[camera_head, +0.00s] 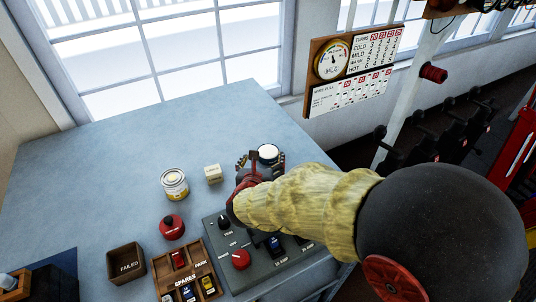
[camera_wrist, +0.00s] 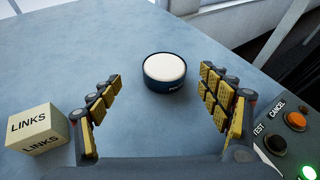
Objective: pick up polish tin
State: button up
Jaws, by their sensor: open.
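The polish tin (camera_wrist: 164,72) is a short round dark blue tin with a white top, standing upright on the blue-grey table. Its side lettering is only partly readable. In the head view the tin (camera_head: 267,152) shows just beyond my gripper (camera_head: 261,161). In the wrist view my gripper (camera_wrist: 160,94) is open and empty, its yellow-padded fingers spread to the left and right. The tin lies ahead of the fingers, roughly centred between them, and neither finger visibly touches it.
A cream LINKS block (camera_wrist: 36,128) is left of the fingers. A grey control box (camera_head: 225,248) with knobs and buttons is near. A yellow-white tin (camera_head: 174,184), red-topped item (camera_head: 172,227), FAILED box (camera_head: 125,264) and SPARES tray (camera_head: 185,268) stand left. The far table is clear.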

aim_at(268, 150)
jog(key=shift+d+f+m+h, duration=0.3)
jog(key=shift+f+m, duration=0.25)
jog(key=shift+m, duration=0.15)
jog(key=shift+w+d+f, duration=0.15)
jog(key=shift+w, duration=0.1)
jog(key=x, duration=0.2)
jog(key=b+x, duration=0.1)
jog(key=x, duration=0.1)
jog(key=r+b+x, duration=0.1)
jog(key=x, duration=0.1)
jog(key=shift+w+f, duration=0.2)
jog(key=shift+w, duration=0.4)
jog(key=shift+c, duration=0.4)
jog(key=c, duration=1.5)
jog(key=shift+r, duration=0.1)
